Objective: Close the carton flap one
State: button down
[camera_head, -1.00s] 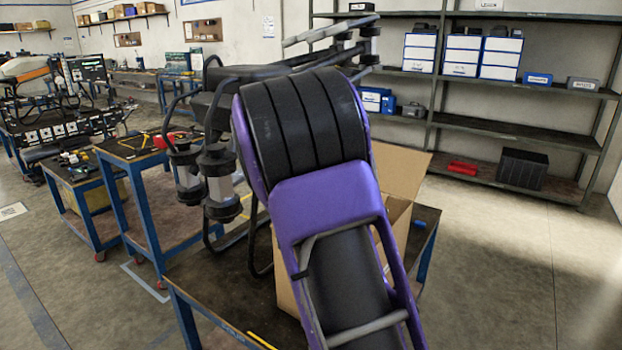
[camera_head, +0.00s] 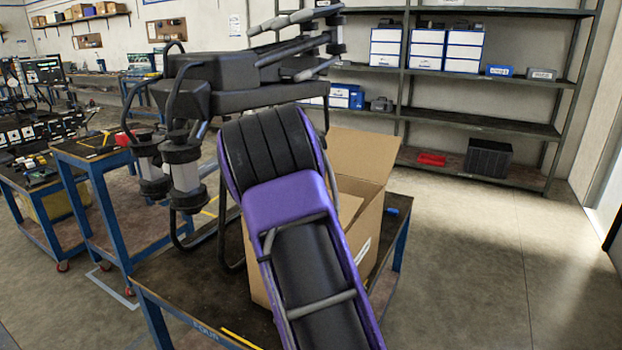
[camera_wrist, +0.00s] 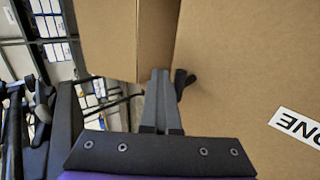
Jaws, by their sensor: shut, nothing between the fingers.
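The brown carton (camera_head: 369,228) stands on a dark-topped blue workbench, partly hidden behind my purple arm. One flap (camera_head: 364,154) stands raised and leans outward at its back right side. In the wrist view a broad carton panel (camera_wrist: 235,60) with a white label reading "ONE" upside down fills the right, and another cardboard panel (camera_wrist: 106,40) is at upper left. My gripper (camera_wrist: 166,74) is shut and empty, its fingertips close to the cardboard near the seam between these panels. I cannot tell whether they touch it. My arm hides the gripper in the head view.
A black drone (camera_head: 235,85) with hanging motor pods stands over the workbench (camera_head: 180,268), close left of my arm. Shelves (camera_head: 480,120) with white and blue boxes line the back wall. The floor (camera_head: 470,260) at right is clear.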

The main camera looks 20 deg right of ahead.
jog(key=shift+w+d+f, duration=0.1)
jog(key=shift+d+f, duration=0.05)
jog(key=shift+f, duration=0.4)
jog(key=shift+b, duration=0.3)
